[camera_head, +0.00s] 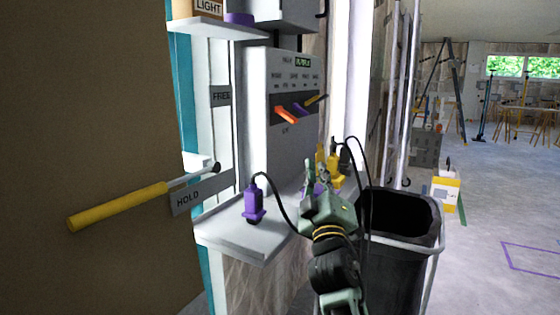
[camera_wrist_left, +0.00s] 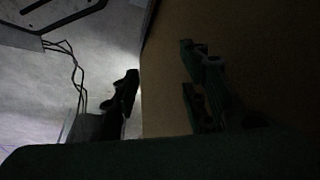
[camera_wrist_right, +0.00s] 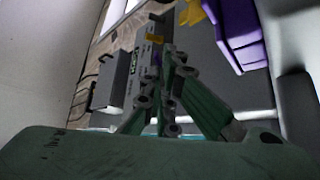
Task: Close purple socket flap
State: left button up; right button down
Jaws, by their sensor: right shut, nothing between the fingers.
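A purple part (camera_head: 310,188), possibly the purple socket flap, shows only in slivers behind my right gripper (camera_head: 311,168) in the head view. A larger purple block (camera_wrist_right: 232,32) fills the upper right of the right wrist view; I cannot tell whether it is the flap, or whether it is open. My right gripper (camera_wrist_right: 160,62) is shut and empty, apart from that block in the picture. A purple plug (camera_head: 254,202) with a black cable stands upright on the white shelf (camera_head: 262,240). My left gripper (camera_wrist_left: 162,82) looks open and empty in its dark wrist view.
A yellow plug (camera_head: 331,165) stands behind my right gripper. A grey panel (camera_head: 282,145) carries orange, purple and yellow levers. A black bin (camera_head: 400,215) stands right of the shelf. A brown board with a yellow-handled bar (camera_head: 120,206) is at the left. Open floor lies far right.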

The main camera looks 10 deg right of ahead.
jog(key=shift+s+d+f, duration=0.3)
jog(key=shift+d+f, duration=0.3)
jog(key=shift+s+d+f, duration=0.15)
jog(key=shift+f, duration=0.3)
jog(key=shift+s+d+f, duration=0.1)
jog(key=shift+f, duration=0.3)
pick_arm(q)
jog(key=shift+w+d+r+t+b, duration=0.1)
jog(key=shift+w+d+t+b, duration=0.2)
jog(key=shift+w, duration=0.35)
jog(key=shift+w+d+r+t+b, duration=0.15)
jog(key=shift+w+t, duration=0.2)
jog(key=shift+w, duration=0.3)
jog(key=shift+w+d+r+t+b, duration=0.15)
jog(key=shift+w+t, duration=0.2)
jog(key=shift+w, duration=0.3)
pick_arm(e)
jog(key=shift+s+d+f, duration=0.1)
jog(key=shift+d+f, duration=0.05)
jog(key=shift+f, duration=0.3)
jog(key=shift+s+d+f, duration=0.1)
jog(key=shift+f, duration=0.3)
